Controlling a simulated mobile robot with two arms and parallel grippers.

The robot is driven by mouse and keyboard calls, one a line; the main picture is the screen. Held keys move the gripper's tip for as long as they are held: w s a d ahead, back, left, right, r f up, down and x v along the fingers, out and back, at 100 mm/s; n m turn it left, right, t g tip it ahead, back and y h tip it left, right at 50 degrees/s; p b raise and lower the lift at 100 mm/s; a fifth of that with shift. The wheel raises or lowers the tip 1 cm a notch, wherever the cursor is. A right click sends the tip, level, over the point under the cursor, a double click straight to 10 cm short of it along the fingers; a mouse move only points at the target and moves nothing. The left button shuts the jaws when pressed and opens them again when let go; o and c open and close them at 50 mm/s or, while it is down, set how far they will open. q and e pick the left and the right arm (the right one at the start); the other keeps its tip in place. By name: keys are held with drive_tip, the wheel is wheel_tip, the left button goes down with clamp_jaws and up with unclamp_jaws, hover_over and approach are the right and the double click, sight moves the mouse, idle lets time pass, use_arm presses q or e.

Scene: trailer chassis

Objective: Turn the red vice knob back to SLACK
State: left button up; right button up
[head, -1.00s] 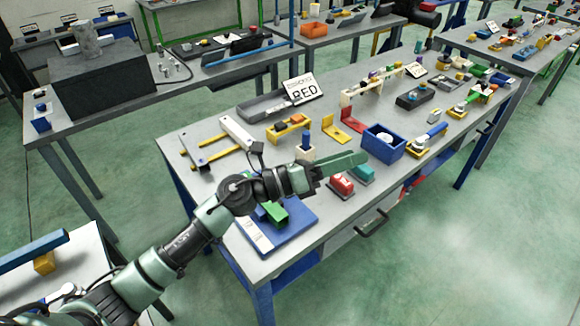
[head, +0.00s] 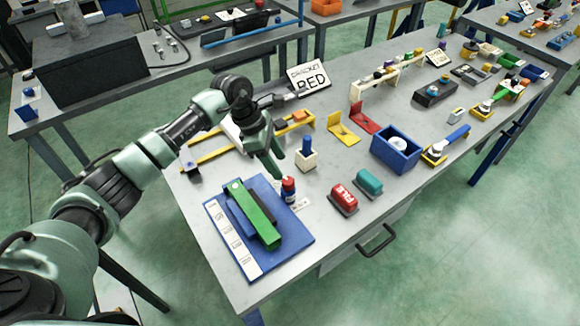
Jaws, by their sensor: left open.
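A blue board (head: 286,250) lies on the near left corner of the bench with a green vice-like block (head: 252,213) on it. A small red knob (head: 289,184) with a dark lower part stands at the board's upper right edge. A white label (head: 300,203) sits beside it; its words are too small to read. My left gripper (head: 277,165) points down just above and left of the red knob, open, with nothing seen between its fingers. Whether it touches the knob cannot be told. My right gripper is not in view.
A white block with a blue peg (head: 306,158) stands close to the right of my gripper. A red block (head: 343,199), a teal block (head: 369,182) and a blue box (head: 396,150) stand further right. A "BRACKET RED" sign (head: 309,77) is behind. The bench's near right edge is clear.

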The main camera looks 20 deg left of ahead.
sight(287, 181)
use_arm(q)
drive_tip(key=shift+s+d+f+p, duration=0.6)
drive_tip(key=shift+s+d+f, duration=0.15)
drive_tip(key=shift+s, duration=0.1)
drive_tip(key=x, duration=0.2)
drive_tip(key=shift+f+p, duration=0.3)
drive_tip(key=shift+p, duration=0.1)
drive_tip(key=shift+w+d+f, duration=0.2)
drive_tip(key=shift+w+f, duration=0.2)
drive_tip(key=shift+f, duration=0.4)
drive_tip(key=shift+s+r, duration=0.1)
drive_tip(key=c, duration=0.5)
clamp_jaws()
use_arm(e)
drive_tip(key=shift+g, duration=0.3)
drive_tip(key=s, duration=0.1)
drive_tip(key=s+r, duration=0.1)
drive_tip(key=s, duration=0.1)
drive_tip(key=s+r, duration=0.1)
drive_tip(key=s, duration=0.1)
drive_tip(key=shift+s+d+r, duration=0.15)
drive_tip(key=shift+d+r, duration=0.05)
